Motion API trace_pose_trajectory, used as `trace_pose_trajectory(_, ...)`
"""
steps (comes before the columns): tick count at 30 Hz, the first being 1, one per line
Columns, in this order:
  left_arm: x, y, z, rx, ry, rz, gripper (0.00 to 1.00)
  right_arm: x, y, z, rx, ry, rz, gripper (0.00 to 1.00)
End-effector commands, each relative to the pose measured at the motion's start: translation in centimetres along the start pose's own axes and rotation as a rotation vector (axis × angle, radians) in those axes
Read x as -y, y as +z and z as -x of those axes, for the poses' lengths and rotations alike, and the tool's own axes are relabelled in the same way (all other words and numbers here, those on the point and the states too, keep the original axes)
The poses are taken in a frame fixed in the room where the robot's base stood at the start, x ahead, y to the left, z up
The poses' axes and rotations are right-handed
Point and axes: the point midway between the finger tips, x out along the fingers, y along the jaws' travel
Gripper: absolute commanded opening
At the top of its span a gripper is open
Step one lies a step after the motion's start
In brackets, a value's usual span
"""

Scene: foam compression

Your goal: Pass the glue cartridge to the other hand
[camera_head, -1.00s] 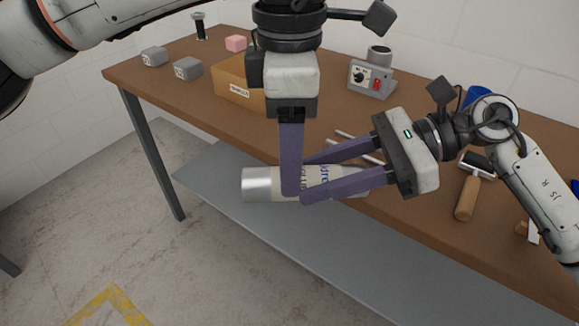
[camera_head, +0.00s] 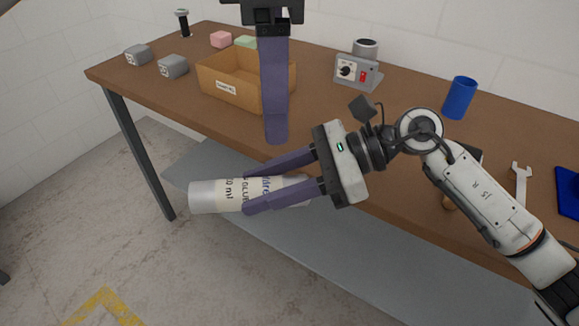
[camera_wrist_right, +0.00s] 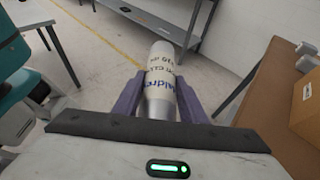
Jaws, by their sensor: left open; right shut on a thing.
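The glue cartridge (camera_head: 208,196) is a white and silver cylinder with printed lettering, lying roughly level in front of the table's edge. My right gripper (camera_head: 254,188) is shut on it, one finger on each side, and holds it in the air. The right wrist view also shows the cartridge (camera_wrist_right: 161,78) between the two purple fingers. My left gripper (camera_head: 276,138) is open and empty, pointing down above the cartridge and apart from it. In the head view its fingers line up one behind the other, so the gap between them is hidden.
The brown table (camera_head: 330,130) holds an open cardboard box (camera_head: 222,88), a grey device with a red switch (camera_head: 358,70), a blue cup (camera_head: 459,97), a wrench (camera_head: 521,185) and grey blocks (camera_head: 173,67). A grey shelf (camera_head: 330,255) lies below. The floor in front is clear.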

Motion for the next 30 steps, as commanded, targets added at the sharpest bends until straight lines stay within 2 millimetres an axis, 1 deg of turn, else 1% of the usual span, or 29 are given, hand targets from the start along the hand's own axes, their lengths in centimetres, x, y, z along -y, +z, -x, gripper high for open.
trace_pose_trajectory(1,0.0,0.0,0.0,0.000,0.000,0.000,0.60,0.1,0.1,-0.8,0.004,0.001,0.002,0.04)
trace_pose_trajectory(3,0.0,0.0,0.0,0.000,0.000,0.000,0.60,0.1,-0.1,-1.6,0.001,0.001,0.000,0.04)
trace_pose_trajectory(5,-0.1,-0.3,-0.1,0.000,0.000,0.001,0.60,0.2,-0.2,-1.9,0.002,0.000,0.000,0.04)
trace_pose_trajectory(6,-0.1,-0.7,-0.3,0.001,0.000,0.003,0.60,0.2,-0.2,-2.1,0.001,-0.001,0.000,0.04)
trace_pose_trajectory(8,-0.3,-1.8,-0.8,0.002,-0.001,0.007,0.60,0.2,-0.2,-2.2,0.001,-0.001,0.001,0.04)
trace_pose_trajectory(12,-0.6,-5.1,-2.3,0.003,-0.001,0.017,0.60,0.2,-0.2,-2.2,0.001,-0.001,0.001,0.04)
trace_pose_trajectory(15,-0.6,-7.0,-3.3,0.002,0.001,0.022,0.60,0.2,-0.1,-2.2,0.002,-0.001,0.001,0.04)
trace_pose_trajectory(18,-0.5,-8.1,-4.0,0.001,0.000,0.024,0.60,0.2,-0.1,-2.2,0.002,-0.001,0.001,0.04)
trace_pose_trajectory(23,-0.4,-8.4,-5.5,-0.001,-0.001,0.024,0.60,0.2,-0.1,-2.1,0.002,-0.001,0.001,0.04)
trace_pose_trajectory(26,-0.4,-8.4,-7.2,-0.002,-0.002,0.024,0.60,0.2,-0.1,-2.1,0.002,-0.001,0.001,0.04)
trace_pose_trajectory(30,-0.4,-8.4,-10.0,-0.002,-0.003,0.025,0.60,0.2,-0.1,-2.1,0.002,-0.001,0.001,0.04)
